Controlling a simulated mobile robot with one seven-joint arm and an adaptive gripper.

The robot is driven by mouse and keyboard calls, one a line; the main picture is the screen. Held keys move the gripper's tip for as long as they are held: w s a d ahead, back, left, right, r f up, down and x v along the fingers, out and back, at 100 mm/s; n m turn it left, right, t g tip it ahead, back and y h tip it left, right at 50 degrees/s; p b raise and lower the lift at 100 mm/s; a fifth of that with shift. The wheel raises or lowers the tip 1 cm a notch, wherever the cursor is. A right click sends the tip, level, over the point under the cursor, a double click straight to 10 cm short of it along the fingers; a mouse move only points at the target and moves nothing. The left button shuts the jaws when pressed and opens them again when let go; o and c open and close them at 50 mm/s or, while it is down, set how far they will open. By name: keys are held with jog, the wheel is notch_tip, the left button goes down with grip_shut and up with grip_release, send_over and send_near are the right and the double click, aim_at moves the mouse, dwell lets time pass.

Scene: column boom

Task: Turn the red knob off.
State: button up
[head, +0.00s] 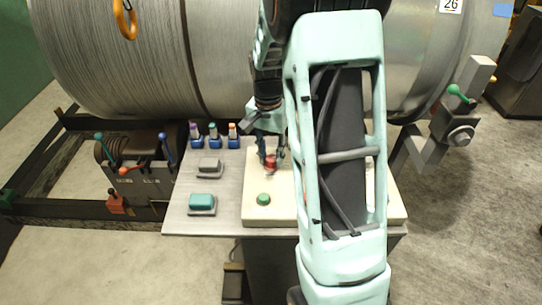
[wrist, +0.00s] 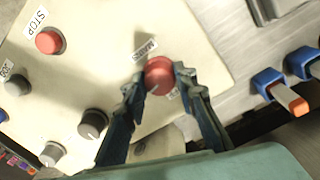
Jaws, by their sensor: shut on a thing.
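The red knob (head: 270,163) stands on the cream control panel (head: 254,215). In the wrist view the red knob (wrist: 159,76) sits beside a label that seems to read "MAINS". My gripper (head: 271,158) reaches down over it, and in the wrist view my gripper (wrist: 155,78) has one fingertip on each side of the knob, shut on it. A second red control, a button (wrist: 49,41), lies at the upper left of the wrist view beside a "STOP" label. The knob's pointer mark is too small to read clearly.
A green button (head: 264,199) is in front of the knob. Several dark and grey knobs (wrist: 92,123) share the panel. Blue switches with coloured handles (head: 213,137) stand at the console's back left. A large metal drum (head: 140,60) is behind. My arm hides the panel's middle.

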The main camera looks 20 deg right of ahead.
aim_at(270, 159)
jog(key=n, duration=0.4)
jog(key=shift+n, duration=0.3)
jog(key=n, duration=0.3)
jog(key=shift+n, duration=0.4)
jog(key=n, duration=0.3)
jog(key=shift+n, duration=2.1)
jog(key=o, duration=1.2)
jog(key=shift+c, duration=0.2)
notch_tip(270, 159, up, 12)
jog(key=shift+s+a, duration=0.2)
